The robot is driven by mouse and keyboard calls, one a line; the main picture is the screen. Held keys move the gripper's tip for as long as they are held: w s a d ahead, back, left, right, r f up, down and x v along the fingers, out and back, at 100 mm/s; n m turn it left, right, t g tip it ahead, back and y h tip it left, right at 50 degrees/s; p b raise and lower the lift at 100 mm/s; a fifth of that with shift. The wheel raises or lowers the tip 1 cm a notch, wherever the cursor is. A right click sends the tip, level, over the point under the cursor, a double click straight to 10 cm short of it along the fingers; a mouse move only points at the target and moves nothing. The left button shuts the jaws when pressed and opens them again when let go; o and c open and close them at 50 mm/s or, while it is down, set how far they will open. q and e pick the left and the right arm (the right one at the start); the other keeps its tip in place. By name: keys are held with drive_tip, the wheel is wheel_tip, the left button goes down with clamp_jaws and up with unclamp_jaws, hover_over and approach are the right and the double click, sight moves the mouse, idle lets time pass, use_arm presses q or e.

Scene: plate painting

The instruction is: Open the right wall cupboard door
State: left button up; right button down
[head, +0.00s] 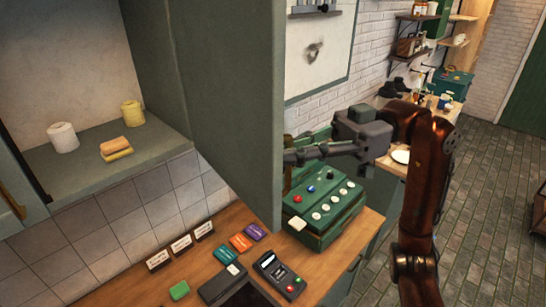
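The wall cupboard (105,180) stands at the upper left with its inside exposed. Its right door (235,95) is a tall green panel that stands swung out from the cupboard's right side. The door's outer face and its handle are hidden from this side. My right gripper (292,156) comes in from the right, just beyond the door's free edge. Its dark fingers point left toward the door; their tips are close to or partly behind that edge, and I cannot tell whether they touch it. My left gripper is not in view.
Inside the cupboard are a white roll (63,137), a yellow roll (132,113) and stacked sponges (116,149). The left door (18,190) shows at the left edge. Below, the wooden counter (205,255) holds a green button box (325,210), card reader (279,275) and coloured cards.

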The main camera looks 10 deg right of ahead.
drive_tip(key=shift+w+d, duration=0.1)
idle(0.3)
drive_tip(key=c, duration=2.3)
unclamp_jaws()
drive_tip(key=shift+c, duration=0.2)
drive_tip(key=v, duration=1.2)
